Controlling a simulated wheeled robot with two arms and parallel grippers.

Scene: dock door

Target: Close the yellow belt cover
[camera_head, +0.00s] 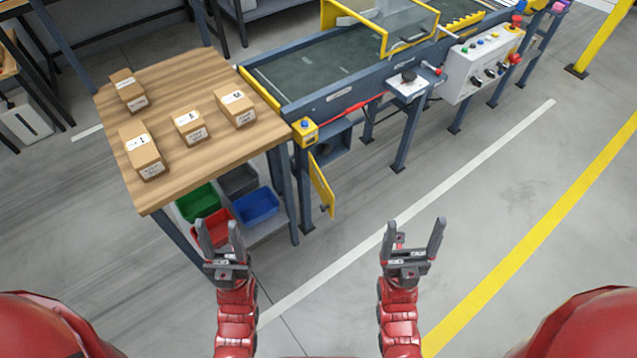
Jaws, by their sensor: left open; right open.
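The conveyor's dark green belt (350,68) runs from the wooden table toward the upper right. A narrow yellow panel (321,186) stands swung out below the belt's near end, beside an open dark compartment (337,143). A yellow-framed clear guard (384,38) stands over the belt further back, cut by the top edge. I cannot tell for certain which of these is the belt cover. My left gripper (219,232) is open and empty, in front of the table's lower shelf. My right gripper (414,238) is open and empty over the floor, apart from the conveyor.
The wooden table (185,85) holds several labelled boxes. Green, red and blue bins (256,206) sit beneath it. A white control box (482,62) and a small side shelf (407,84) stick out from the conveyor.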

